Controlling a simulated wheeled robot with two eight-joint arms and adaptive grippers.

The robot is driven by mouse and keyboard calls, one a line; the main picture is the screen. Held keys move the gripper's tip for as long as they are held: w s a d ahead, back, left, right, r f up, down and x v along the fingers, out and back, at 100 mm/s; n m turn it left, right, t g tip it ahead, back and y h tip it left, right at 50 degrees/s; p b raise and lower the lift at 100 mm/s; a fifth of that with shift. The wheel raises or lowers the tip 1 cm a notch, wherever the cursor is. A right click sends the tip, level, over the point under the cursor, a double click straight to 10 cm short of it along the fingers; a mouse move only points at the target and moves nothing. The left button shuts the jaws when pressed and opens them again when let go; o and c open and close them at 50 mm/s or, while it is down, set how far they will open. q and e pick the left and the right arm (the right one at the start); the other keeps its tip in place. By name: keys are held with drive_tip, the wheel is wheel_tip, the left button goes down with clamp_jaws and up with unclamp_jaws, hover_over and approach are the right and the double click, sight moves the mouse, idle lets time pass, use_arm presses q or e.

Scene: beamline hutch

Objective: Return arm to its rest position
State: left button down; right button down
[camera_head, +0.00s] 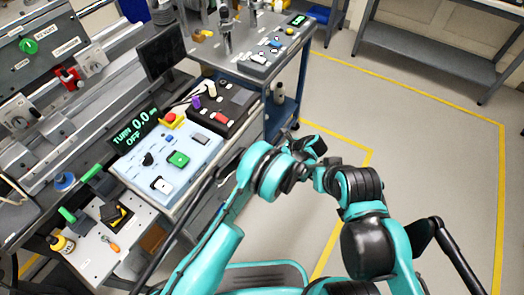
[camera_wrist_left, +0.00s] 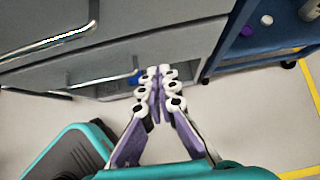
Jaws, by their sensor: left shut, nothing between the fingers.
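My left gripper (camera_wrist_left: 160,76) is in the left wrist view, shut and empty. Its white-knuckled, purple-padded fingers meet at the tips. It points towards the grey drawer cabinet (camera_wrist_left: 120,55) and hangs above open floor. In the head view my teal and black arm links fill the lower middle, folded in front of my base. A dark part near their far end lies beside the blue cart, but the fingers cannot be made out there. No right gripper can be made out in either view.
A control box (camera_head: 190,160) and a black panel (camera_head: 222,108) sit on the bench at left, close to my arm. The blue cart (camera_head: 284,105) stands beyond. A white tray (camera_head: 90,255) with tools is lower left. Floor with yellow lines (camera_head: 430,85) is clear at right.

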use_arm(q)
drive_tip(key=shift+v, duration=1.25)
drive_tip(key=shift+s+d+f, duration=0.1)
drive_tip(key=s+a+r+n+h, duration=0.2)
drive_tip(key=a+r+n, duration=0.3)
drive_tip(key=a+r, duration=0.5)
drive_tip(key=s+a+r+n+h, duration=0.2)
drive_tip(key=a+r+n, duration=0.35)
drive_tip(key=r, duration=0.75)
drive_tip(key=s+a+r+n+h, duration=0.1)
drive_tip(key=s+a+n, duration=0.3)
drive_tip(key=s, duration=0.3)
drive_tip(key=s+a+r+n+t+h, duration=0.1)
drive_tip(key=s+a+r+n, duration=0.1)
drive_tip(key=s+a+n, duration=0.2)
drive_tip(key=s+a+r+n+t+h, duration=0.1)
drive_tip(key=s+a+n, duration=0.3)
drive_tip(key=s, duration=0.6)
drive_tip(key=r+n, duration=0.1)
drive_tip(key=n, duration=0.1)
drive_tip(key=shift+s+n, duration=0.35)
